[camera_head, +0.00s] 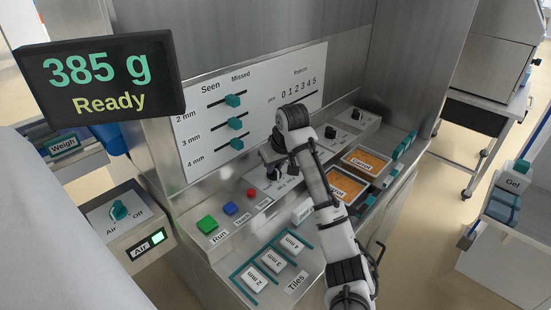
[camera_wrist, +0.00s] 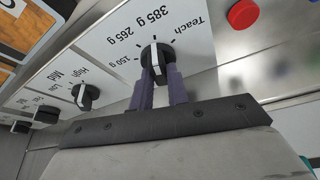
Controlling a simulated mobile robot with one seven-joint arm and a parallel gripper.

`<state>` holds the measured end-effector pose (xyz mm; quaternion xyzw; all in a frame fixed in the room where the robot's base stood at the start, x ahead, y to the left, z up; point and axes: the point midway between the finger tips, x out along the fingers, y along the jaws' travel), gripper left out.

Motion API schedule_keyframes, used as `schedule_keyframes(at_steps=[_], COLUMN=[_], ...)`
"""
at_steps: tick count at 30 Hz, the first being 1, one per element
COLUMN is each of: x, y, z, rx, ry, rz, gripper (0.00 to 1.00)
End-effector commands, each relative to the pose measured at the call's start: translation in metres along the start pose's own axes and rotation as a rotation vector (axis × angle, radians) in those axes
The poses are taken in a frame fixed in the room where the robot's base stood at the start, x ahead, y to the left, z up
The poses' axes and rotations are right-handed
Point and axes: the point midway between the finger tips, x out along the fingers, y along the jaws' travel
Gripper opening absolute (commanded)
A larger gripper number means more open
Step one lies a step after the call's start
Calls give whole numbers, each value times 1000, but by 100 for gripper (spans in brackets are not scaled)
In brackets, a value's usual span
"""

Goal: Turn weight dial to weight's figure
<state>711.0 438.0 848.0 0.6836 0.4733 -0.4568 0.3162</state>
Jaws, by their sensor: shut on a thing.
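The weight dial (camera_wrist: 154,54) is a black knob with a pale bar, on a white label plate (camera_wrist: 105,45) marked 150 g, 265 g, 385 g and Teach. My gripper (camera_wrist: 158,74) has its two purple fingers shut on the dial, one on each side. The pale bar lies roughly up and down the wrist view; its upper end is on the 385 g side, but I cannot tell its exact mark. In the head view the dial (camera_head: 272,174) is partly hidden by my gripper (camera_head: 270,157). The screen (camera_head: 100,81) reads 385 g, Ready.
A second dial (camera_wrist: 86,94) marked High, Mid and Low is beside it. A red button (camera_head: 251,192), a blue button (camera_head: 230,208) and a green button (camera_head: 207,224) line the panel. Orange trays (camera_head: 366,161) are at the right. A slider board (camera_head: 250,110) stands behind.

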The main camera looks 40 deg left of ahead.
Motion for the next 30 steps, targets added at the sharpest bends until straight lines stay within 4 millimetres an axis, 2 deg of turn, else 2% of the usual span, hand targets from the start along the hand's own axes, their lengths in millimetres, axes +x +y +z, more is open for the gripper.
schedule_keyframes(at_steps=[9,23,24,28,30], x=[0,0,0,0,0], y=[-1,-1,-1,-1,-1], z=[0,0,0,0,0], rx=[92,103,103,103,103], ry=[-2,-2,-2,-1,-1], rz=[38,42,42,42,43], gripper=[0,0,20,37,38])
